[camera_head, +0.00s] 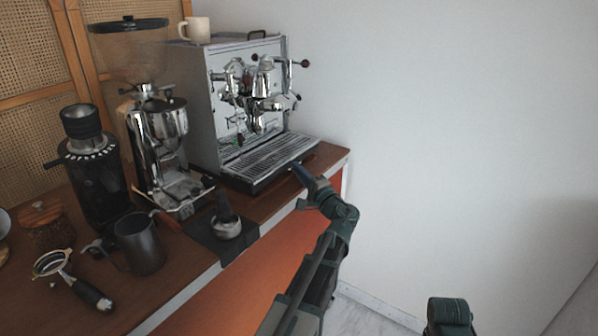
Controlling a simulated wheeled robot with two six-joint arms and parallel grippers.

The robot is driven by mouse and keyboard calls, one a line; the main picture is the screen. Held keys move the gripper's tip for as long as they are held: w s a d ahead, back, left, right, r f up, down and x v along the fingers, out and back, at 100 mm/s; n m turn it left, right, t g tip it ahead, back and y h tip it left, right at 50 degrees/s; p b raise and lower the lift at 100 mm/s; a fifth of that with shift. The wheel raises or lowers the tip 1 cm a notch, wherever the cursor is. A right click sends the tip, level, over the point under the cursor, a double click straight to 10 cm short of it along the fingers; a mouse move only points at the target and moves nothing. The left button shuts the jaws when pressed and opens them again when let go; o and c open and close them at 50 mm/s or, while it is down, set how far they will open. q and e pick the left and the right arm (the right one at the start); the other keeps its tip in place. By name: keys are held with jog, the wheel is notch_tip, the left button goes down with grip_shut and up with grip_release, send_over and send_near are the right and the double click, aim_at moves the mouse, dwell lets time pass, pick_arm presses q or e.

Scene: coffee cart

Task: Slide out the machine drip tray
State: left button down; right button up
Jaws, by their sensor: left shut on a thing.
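The espresso machine (197,105) stands at the back right of the wooden counter. Its drip tray (268,158), with a slatted metal grate and a dark front edge, juts out low at the machine's front. My left gripper (301,174) is at the right part of the tray's front edge, shut on it. The fingertips are small and dark here, so the exact contact is hard to see. My right gripper is out of view; only a dark part of my right arm (450,313) shows at the bottom right.
A tamper (227,228) on a black mat stands in front of the tray, near the counter edge. A grinder (160,135), a dark pitcher (139,245) and a portafilter (88,292) stand or lie to the left. A cup (199,30) sits on the machine. Right of the counter is free.

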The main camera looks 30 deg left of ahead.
pick_arm(q)
jog(key=d, duration=0.8)
jog(key=shift+s, duration=0.35)
jog(key=c, duration=1)
grip_release()
jog(key=b+v, duration=0.2)
jog(key=v, duration=1.1)
jog(key=shift+s+d+f, duration=0.1)
jog(key=shift+s+d, duration=0.1)
jog(key=shift+d, duration=0.1)
